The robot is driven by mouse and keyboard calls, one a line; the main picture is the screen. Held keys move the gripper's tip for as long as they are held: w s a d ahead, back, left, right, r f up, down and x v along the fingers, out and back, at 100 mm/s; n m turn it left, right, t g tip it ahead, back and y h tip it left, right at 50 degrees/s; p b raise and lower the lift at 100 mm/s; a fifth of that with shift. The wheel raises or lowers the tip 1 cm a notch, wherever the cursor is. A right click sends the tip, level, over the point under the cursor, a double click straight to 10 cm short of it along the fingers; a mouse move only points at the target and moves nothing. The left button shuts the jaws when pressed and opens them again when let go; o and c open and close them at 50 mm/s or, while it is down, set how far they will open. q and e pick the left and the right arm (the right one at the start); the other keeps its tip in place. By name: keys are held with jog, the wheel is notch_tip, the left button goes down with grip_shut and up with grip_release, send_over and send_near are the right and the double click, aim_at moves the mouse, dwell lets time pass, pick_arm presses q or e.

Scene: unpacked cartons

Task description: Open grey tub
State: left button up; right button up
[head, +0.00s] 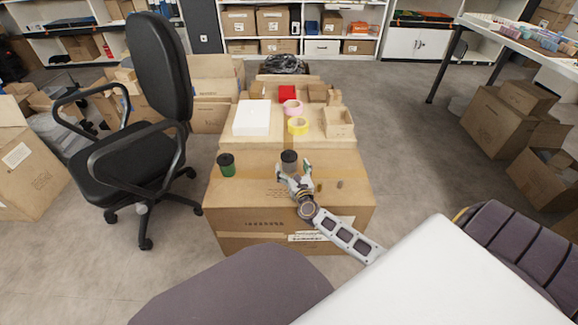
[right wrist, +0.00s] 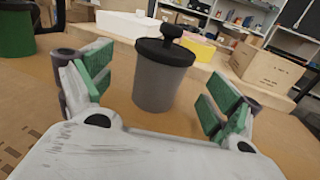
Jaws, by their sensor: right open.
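The grey tub (head: 289,167) stands upright on top of the large front carton (head: 240,195), its black lid with a knob on it. In the right wrist view the grey tub (right wrist: 163,82) stands just ahead, centred between the green-padded fingers. My right gripper (head: 295,180) is open on the near side of the tub; in the right wrist view its fingers (right wrist: 160,98) are spread to either side, and I see no contact. A green tub (head: 227,169) with a dark lid stands to the left on the same carton. My left gripper does not show.
An office chair (head: 160,100) stands close on the left.

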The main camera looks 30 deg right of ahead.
jog(key=shift+x, duration=1.2)
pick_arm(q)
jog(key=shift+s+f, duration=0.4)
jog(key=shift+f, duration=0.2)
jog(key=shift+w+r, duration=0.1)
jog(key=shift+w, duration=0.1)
pick_arm(e)
jog(key=c, duration=1.1)
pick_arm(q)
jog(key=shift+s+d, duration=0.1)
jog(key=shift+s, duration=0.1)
pick_arm(e)
jog(key=shift+r, duration=0.1)
jog(key=shift+c, duration=0.6)
